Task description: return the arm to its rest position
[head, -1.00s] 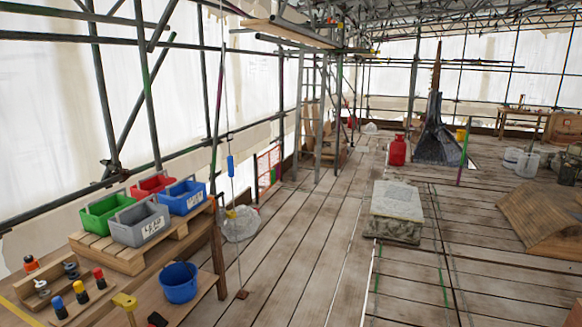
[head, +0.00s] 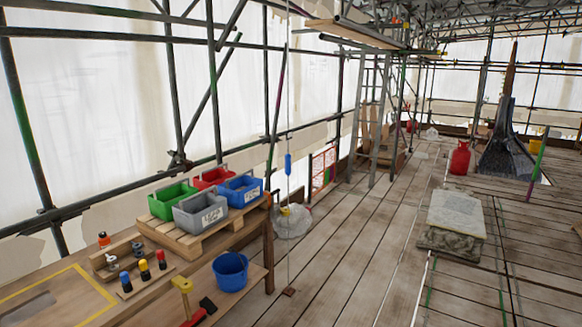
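Neither of my grippers nor either arm shows in the head view. What they hold, if anything, cannot be seen. The view holds a wooden workbench (head: 140,318) at the lower left and the plank deck (head: 345,265) beyond it.
A stone block (head: 452,222) and red gas bottle (head: 460,158) stand on the deck. The middle deck is clear.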

